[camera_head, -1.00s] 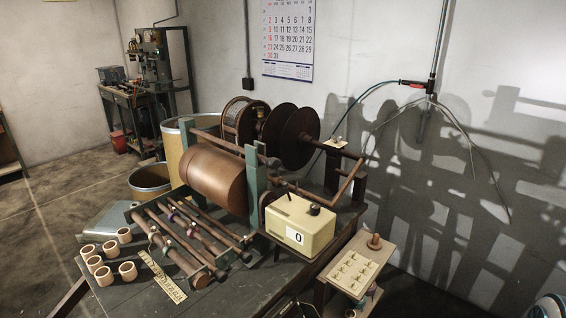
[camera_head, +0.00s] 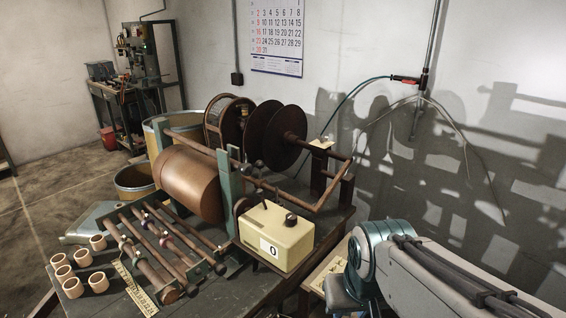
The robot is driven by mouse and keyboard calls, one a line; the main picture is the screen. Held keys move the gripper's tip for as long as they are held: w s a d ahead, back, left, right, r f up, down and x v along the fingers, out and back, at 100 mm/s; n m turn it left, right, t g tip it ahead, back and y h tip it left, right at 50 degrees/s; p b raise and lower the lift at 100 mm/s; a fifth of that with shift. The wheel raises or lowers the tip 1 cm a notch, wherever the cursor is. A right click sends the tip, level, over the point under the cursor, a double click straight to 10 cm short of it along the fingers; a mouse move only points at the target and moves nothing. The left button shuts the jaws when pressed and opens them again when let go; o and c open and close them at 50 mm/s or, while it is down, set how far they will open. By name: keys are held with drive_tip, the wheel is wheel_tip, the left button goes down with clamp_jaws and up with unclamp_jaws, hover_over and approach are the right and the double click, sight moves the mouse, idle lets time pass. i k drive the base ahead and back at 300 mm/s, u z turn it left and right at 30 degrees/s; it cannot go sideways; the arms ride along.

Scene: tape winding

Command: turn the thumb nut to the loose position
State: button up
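I cannot pick out the thumb nut for certain. The winding machine stands on the bench, with a large brown drum (camera_head: 190,184) and dark reel discs (camera_head: 272,134) on a shaft behind it. Small dark fittings sit on its frame and rods, too small to tell apart. A cream counter box (camera_head: 276,238) reading 0 has a dark knob (camera_head: 291,219) on top. My arm enters at the lower right, in front of the machine's right side. My gripper is not visible.
Several tan rings (camera_head: 98,243) and a yellow ruler strip (camera_head: 135,289) lie at the bench's front left. Brown rollers (camera_head: 150,250) lie before the drum. A small cream board (camera_head: 325,266) beside the bench is partly hidden by my arm. A wall calendar hangs behind.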

sight(320, 137)
drive_tip(key=z, duration=1.8)
drive_tip(key=i, duration=2.4)
drive_tip(key=u, duration=3.3)
drive_tip(key=i, duration=0.3)
drive_tip(key=z, duration=0.05)
